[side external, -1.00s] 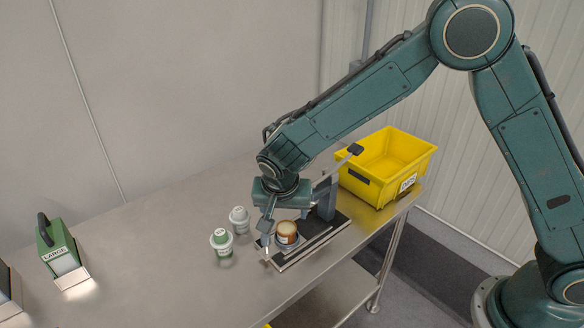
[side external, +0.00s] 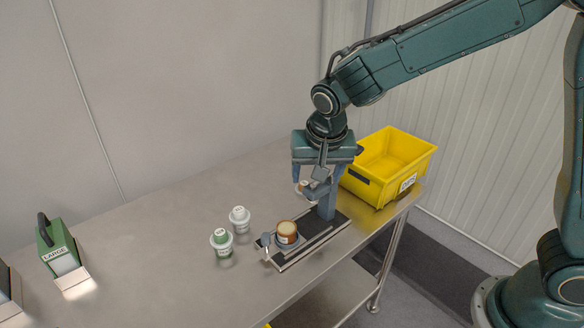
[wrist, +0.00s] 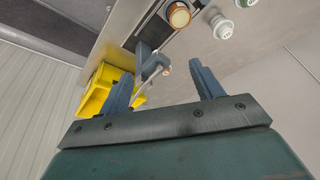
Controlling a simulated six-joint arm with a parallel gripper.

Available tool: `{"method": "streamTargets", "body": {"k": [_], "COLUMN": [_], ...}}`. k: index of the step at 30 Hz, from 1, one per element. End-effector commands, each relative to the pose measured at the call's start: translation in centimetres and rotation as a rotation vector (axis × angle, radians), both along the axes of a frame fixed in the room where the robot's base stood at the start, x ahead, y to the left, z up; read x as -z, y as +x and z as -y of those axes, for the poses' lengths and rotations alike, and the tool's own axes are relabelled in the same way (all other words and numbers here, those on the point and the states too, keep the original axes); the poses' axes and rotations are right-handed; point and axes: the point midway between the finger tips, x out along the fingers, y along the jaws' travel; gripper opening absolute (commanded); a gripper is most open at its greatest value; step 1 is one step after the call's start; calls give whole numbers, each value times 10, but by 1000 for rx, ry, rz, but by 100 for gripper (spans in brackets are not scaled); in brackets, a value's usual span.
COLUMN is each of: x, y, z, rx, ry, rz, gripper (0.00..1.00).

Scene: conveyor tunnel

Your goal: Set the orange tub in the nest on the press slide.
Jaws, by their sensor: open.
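The orange tub (side external: 287,230) with a pale top sits upright in the grey round nest (side external: 289,243) on the press slide. The wrist view shows the tub (wrist: 178,15) at the top edge. My gripper (side external: 310,181) is open, above and to the right of the tub, clear of it and close to the press column (side external: 327,206). In the wrist view my gripper's fingers (wrist: 165,85) are spread wide, with the press (wrist: 146,57) and its thin rod showing between and beyond them. My gripper hides part of the press head in the side view.
A green-and-white tub (side external: 221,243) and a white tub (side external: 240,220) stand left of the press. A yellow bin (side external: 382,190) stands behind it at the right. A green block marked LARGE (side external: 60,251) is at far left. The table between is clear.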

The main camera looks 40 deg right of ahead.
Motion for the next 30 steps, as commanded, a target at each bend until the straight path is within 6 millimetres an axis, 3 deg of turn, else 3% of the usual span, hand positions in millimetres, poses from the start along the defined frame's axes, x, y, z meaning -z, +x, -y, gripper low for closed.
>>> {"method": "streamTargets", "body": {"k": [6,15,30], "x": [-44,-86,-116], "y": [-34,-90,-192], "z": [28,60,91], "rx": [-94,-234,-483], "ry": [22,28,-21], "rz": [12,38,106], "gripper": [65,65,65]}}
